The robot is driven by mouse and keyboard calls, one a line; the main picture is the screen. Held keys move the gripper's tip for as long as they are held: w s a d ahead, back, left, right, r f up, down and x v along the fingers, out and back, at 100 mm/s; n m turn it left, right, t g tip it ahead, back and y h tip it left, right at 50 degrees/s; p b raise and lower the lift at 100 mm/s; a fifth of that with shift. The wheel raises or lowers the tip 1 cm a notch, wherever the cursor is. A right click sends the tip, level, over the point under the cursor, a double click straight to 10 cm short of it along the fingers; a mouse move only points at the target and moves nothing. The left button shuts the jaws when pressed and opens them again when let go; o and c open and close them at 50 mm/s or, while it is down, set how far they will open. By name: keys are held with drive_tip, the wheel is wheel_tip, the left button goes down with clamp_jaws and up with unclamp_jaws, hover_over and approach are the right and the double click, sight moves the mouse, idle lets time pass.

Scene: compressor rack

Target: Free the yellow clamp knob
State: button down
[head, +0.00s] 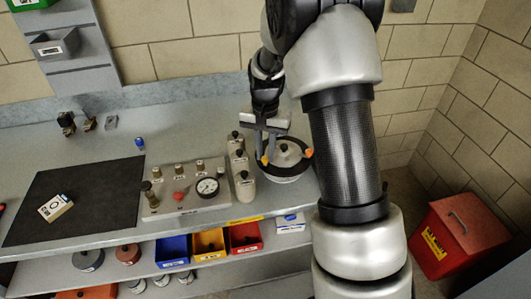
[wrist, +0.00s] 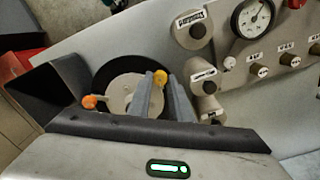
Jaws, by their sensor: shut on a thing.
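The yellow clamp knob (wrist: 160,77) sits between my two fingertips in the wrist view. In the head view the yellow knob (head: 265,160) shows just below my fingers, at the left rim of a round vessel with a pale lid (head: 288,150). My gripper (head: 268,146) points down from above and is shut on the yellow knob. An orange knob (wrist: 90,102) is on the opposite side of the lid (wrist: 120,92); it also shows in the head view (head: 308,152). My fingers hide part of the lid and the yellow knob's stem.
Several pale labelled bottles (head: 243,185) stand close left of the vessel. A panel with a gauge (head: 207,186) and valves is further left, then a black mat (head: 85,195) with a small block. Coloured bins (head: 208,241) are on the shelf below. A red bin (head: 455,235) stands right.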

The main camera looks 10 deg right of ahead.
sight(265, 157)
drive_tip(key=n, duration=0.4)
drive_tip(key=shift+n, duration=0.3)
drive_tip(key=n, duration=0.4)
drive_tip(key=shift+n, duration=0.3)
drive_tip(key=c, duration=1.6)
unclamp_jaws()
wheel_tip(265, 157, up, 18)
drive_tip(key=shift+f+p, duration=0.25)
drive_tip(key=shift+p, duration=0.1)
